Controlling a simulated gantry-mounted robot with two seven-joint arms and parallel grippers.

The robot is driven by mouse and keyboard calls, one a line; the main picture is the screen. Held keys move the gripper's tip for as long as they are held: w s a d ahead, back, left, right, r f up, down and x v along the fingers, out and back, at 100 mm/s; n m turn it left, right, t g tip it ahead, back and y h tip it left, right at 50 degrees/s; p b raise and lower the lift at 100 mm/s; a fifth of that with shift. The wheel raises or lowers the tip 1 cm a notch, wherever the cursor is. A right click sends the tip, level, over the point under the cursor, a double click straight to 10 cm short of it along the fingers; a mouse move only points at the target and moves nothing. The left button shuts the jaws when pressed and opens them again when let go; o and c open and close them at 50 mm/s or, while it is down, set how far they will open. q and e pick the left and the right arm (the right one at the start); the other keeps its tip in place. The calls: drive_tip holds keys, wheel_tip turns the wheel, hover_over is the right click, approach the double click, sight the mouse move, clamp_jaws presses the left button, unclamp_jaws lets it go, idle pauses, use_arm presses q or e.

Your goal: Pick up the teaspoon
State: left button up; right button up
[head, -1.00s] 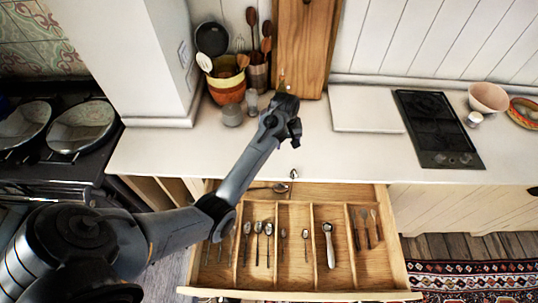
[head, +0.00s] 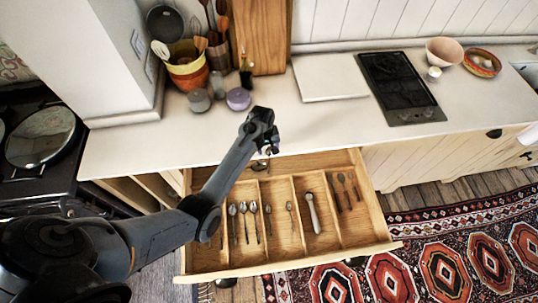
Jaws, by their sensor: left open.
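The open drawer (head: 284,264) holds cutlery in several compartments. Two small spoons lie in a middle compartment: one at its left (head: 268,212) and one at its right (head: 290,208). Either could be the teaspoon; I cannot tell which. Larger spoons (head: 244,208) lie in the compartment to the left. Another spoon (head: 260,165) lies at the back of the drawer, just below my left gripper in the picture. My left gripper (head: 267,148) is open and empty, above the counter's front edge and the drawer's back. My right gripper is not in view.
A large-handled utensil (head: 312,213) and slim utensils (head: 345,188) lie in the right compartments. On the counter are a utensil pot (head: 187,72), small jars (head: 199,100), a purple pot (head: 238,99), a white board (head: 328,80) and a black hob (head: 400,88). The counter's middle is clear.

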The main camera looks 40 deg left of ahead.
use_arm(q)
drive_tip(key=shift+w+f, duration=0.1)
drive_tip(key=shift+f, duration=0.6)
drive_tip(key=c, duration=1.1)
drive_tip(key=shift+r, duration=0.15)
